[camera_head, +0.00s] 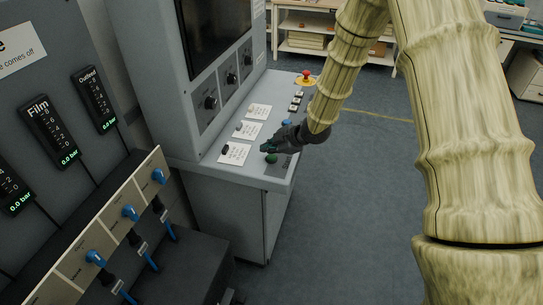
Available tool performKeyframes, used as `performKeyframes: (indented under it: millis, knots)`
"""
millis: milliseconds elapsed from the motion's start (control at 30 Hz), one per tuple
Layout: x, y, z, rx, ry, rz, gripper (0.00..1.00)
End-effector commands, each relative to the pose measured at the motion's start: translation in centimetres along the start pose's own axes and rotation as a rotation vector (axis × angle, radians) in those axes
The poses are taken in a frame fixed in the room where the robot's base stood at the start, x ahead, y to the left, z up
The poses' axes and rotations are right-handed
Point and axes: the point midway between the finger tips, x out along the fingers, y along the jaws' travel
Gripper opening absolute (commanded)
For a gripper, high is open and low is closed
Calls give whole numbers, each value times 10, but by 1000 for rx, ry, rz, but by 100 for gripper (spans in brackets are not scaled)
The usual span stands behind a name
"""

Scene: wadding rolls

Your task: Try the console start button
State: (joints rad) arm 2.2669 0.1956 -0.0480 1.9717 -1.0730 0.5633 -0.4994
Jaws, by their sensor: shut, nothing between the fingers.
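The console (236,213) is a grey cabinet with a sloping desk in the middle of the view. A green button (271,158) sits near the desk's front edge; I take it for the start button, though its label is not readable. My gripper (266,149) is dark, shut and empty, with its fingertips at or just above the green button. I cannot tell whether they touch it. My gripper partly covers the desk behind the button, and a blue button (287,122) shows just beyond it.
A red emergency-stop knob (306,75) stands at the desk's far end. White label cards (247,131) and small black switches line the desk. Blue valve knobs (129,212) and gauges reading 0.0 bar (69,158) are at left. The floor (352,190) right of the console is clear.

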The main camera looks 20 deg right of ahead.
Motion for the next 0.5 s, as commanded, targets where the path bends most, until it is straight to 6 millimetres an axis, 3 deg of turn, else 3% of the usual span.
performKeyframes:
  millis: [500]
  knots:
    - [-17, 13, -13, 0, 0, 0, 0]
